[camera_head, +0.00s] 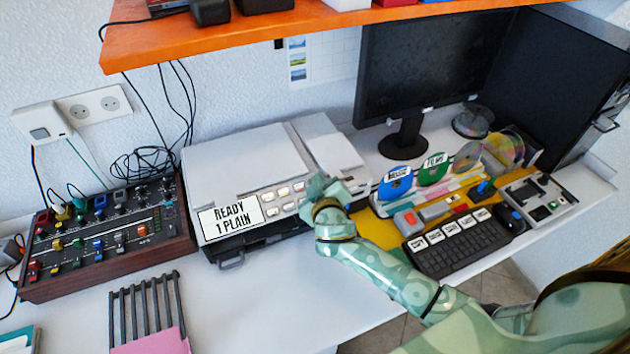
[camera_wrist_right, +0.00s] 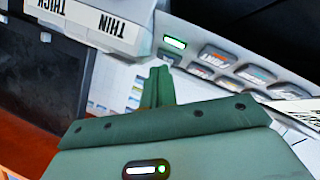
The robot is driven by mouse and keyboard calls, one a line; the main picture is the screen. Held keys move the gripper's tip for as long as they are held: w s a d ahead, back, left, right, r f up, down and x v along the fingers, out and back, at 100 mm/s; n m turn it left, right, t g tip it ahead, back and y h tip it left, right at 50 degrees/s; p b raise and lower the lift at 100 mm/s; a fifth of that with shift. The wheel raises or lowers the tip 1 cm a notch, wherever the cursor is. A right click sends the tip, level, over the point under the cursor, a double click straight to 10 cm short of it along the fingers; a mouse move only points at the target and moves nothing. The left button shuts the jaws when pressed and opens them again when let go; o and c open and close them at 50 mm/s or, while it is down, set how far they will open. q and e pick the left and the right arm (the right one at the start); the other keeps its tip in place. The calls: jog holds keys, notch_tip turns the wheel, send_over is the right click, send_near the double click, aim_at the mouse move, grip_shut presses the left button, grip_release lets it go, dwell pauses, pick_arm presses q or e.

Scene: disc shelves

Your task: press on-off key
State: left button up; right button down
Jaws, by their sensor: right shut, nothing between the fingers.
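The grey printer (camera_head: 245,163) stands on the white desk with a label reading "READY 1 PLAIN" (camera_head: 231,218) and several keys (camera_head: 283,197) on its front panel. My right gripper (camera_head: 317,187) is at the right end of this panel. In the right wrist view my green fingers (camera_wrist_right: 158,88) are shut and empty, with their tips close to the panel edge. A lit green bar (camera_wrist_right: 175,43) and several keys (camera_wrist_right: 219,56) show there. I cannot tell which key is on-off, or whether the fingertips touch one. My left gripper is not in view.
A mixer (camera_head: 105,235) with knobs stands left of the printer. A black rack (camera_head: 146,305) is in front. A monitor (camera_head: 430,60), discs (camera_head: 395,183) and keyboard (camera_head: 459,247) are at right. An orange shelf (camera_head: 230,37) hangs above.

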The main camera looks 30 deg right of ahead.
jog(key=shift+w+f+b, duration=0.2)
jog(key=shift+f+b, duration=0.1)
jog(key=shift+f, duration=0.05)
jog(key=shift+r, duration=0.1)
jog(key=shift+s+r+p, duration=0.5)
jog(key=shift+r+p, duration=0.25)
jog(key=shift+p, duration=0.1)
jog(key=shift+r, duration=0.1)
jog(key=s+r+p, duration=0.2)
jog(key=r+p, duration=0.3)
jog(key=shift+s+a, duration=0.1)
jog(key=shift+s, duration=0.3)
